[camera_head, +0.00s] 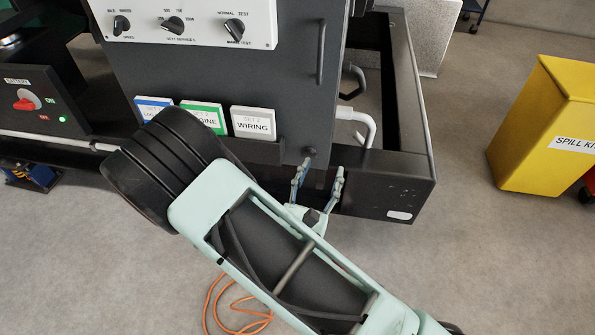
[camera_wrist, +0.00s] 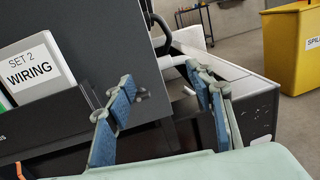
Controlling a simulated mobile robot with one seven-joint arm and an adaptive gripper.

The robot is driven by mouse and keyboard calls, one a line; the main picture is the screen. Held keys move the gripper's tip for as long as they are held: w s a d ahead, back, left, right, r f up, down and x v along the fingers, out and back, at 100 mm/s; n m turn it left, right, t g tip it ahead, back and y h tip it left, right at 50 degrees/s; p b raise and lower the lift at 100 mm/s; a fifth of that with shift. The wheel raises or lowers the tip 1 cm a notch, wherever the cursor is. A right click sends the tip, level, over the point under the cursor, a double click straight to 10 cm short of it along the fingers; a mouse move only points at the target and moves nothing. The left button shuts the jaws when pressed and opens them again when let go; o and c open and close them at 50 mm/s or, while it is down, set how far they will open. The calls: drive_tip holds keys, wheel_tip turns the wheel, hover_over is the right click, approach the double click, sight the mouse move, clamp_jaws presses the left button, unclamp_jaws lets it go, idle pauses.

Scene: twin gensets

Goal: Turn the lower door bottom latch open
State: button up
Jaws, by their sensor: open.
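The lower door (camera_head: 285,85) is a dark grey panel with a vertical bar handle (camera_head: 320,52) near its right edge. Its bottom latch (camera_head: 309,152) is a small dark knob at the lower right corner. In the wrist view, the latch (camera_wrist: 142,94) shows between the fingers, closer to the left one. My gripper (camera_head: 319,171) is open, with blue-padded fingers pointing at the door's bottom edge just below the latch. In the wrist view, the gripper (camera_wrist: 163,92) appears empty. Whether a finger touches the latch cannot be told.
A black base frame (camera_head: 385,180) runs below the door and sticks out to the right. Labelled binders (camera_head: 253,122) stand left of the latch. A yellow spill kit bin (camera_head: 540,125) stands at right. An orange cable (camera_head: 235,310) lies on the open floor.

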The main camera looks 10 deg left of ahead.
sight(314, 149)
drive_tip(key=s+a+f+n+y, duration=0.2)
drive_tip(key=s+a+f, duration=0.1)
drive_tip(key=a+f, duration=0.15)
drive_tip(key=w+b, duration=0.2)
drive_tip(key=w, duration=0.9)
drive_tip(key=shift+a+f+g+b, duration=0.2)
drive_tip(key=shift+f+g+b, duration=0.1)
drive_tip(key=shift+f+b, duration=0.05)
drive_tip(key=shift+c, duration=0.2)
drive_tip(key=c, duration=1.1)
